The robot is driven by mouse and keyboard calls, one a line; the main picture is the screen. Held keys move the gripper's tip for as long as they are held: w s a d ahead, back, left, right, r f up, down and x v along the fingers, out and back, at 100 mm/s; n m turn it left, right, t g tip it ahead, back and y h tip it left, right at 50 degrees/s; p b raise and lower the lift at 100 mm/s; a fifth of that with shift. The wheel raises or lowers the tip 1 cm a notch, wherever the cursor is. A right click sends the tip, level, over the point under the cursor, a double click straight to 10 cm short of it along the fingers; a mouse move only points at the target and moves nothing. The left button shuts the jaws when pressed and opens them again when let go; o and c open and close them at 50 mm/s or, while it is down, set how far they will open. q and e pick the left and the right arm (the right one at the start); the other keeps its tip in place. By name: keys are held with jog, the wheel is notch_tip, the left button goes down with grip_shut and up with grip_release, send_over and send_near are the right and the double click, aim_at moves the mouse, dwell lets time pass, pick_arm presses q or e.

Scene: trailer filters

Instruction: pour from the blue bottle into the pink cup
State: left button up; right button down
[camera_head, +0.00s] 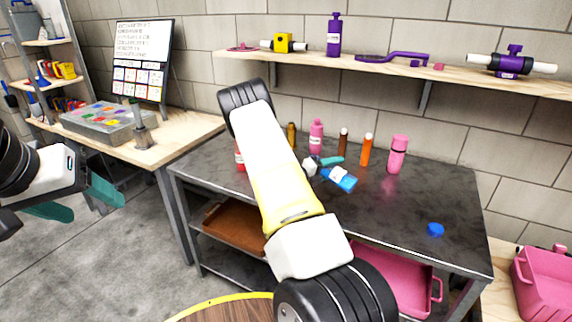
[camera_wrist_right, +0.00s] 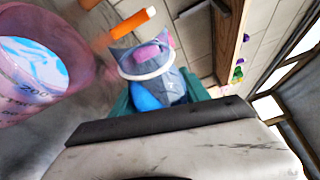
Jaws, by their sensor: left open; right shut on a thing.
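The blue bottle (camera_head: 340,179) has a white label and lies tilted, nearly sideways, above the dark table. My right gripper (camera_head: 322,165) is shut on it; part of the blue bottle (camera_wrist_right: 148,94) shows between the teal fingers in the right wrist view. A pink translucent cup (camera_wrist_right: 40,98) with printed marks stands large at the left of the wrist view, with a blue and white patch inside. I cannot make the cup out in the head view, where my right arm covers part of the table. My left gripper (camera_head: 84,200) is open and empty over the floor at the left.
A blue cap (camera_head: 436,229) lies on the dark table (camera_head: 400,212). A pink bottle (camera_head: 316,136), an orange bottle (camera_head: 366,150) and a pink tumbler (camera_head: 397,154) stand along its back. A red item (camera_head: 239,158) stands left of my arm. The table's right front is mostly clear.

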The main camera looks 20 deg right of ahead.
jog(key=shift+w+a+r+n+h+p, duration=0.1)
jog(key=shift+r+n+h+p, duration=0.15)
jog(key=shift+r+n, duration=0.25)
jog(key=shift+w+a+r+n+h+p, duration=0.1)
jog(key=shift+r+n+h+p, duration=0.2)
jog(key=shift+n, duration=0.2)
dwell(2.0)
jog(key=shift+d, duration=0.1)
